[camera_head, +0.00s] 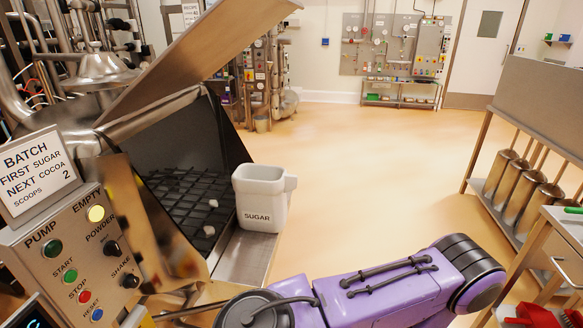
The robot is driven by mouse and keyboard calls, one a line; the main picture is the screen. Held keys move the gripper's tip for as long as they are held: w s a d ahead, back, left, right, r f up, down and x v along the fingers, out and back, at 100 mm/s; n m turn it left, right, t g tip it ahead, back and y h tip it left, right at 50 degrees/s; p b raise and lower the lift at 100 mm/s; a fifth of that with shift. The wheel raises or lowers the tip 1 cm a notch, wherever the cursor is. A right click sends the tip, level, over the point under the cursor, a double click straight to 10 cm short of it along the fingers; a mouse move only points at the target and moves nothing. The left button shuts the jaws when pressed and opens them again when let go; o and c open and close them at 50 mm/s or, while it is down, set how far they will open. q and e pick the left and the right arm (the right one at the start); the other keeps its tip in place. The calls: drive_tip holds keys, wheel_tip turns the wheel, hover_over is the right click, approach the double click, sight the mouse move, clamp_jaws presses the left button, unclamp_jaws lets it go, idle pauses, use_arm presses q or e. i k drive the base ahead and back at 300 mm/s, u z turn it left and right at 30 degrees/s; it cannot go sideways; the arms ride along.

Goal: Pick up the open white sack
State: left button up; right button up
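A white open-topped container (262,200) labelled SUGAR stands upright on the metal ledge at the right front edge of the hopper. It has a squared bulge on its right side, and its inside is mostly hidden. I cannot tell whether it is a soft sack or a stiff tub; no other white sack shows. One of my purple arms crosses the bottom of the view, apart from the container in the picture. Neither of my grippers is in view.
The hopper's lid (200,52) is raised; white lumps (211,203) lie on its dark grate (185,195). A control panel (75,255) and batch sign (36,172) stand at left. A steel rack (535,120) stands at right. The middle floor (390,170) is clear.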

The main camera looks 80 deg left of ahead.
sight(261, 191)
drive_tip(key=z, duration=0.1)
drive_tip(key=k, duration=0.75)
drive_tip(key=u, duration=1.8)
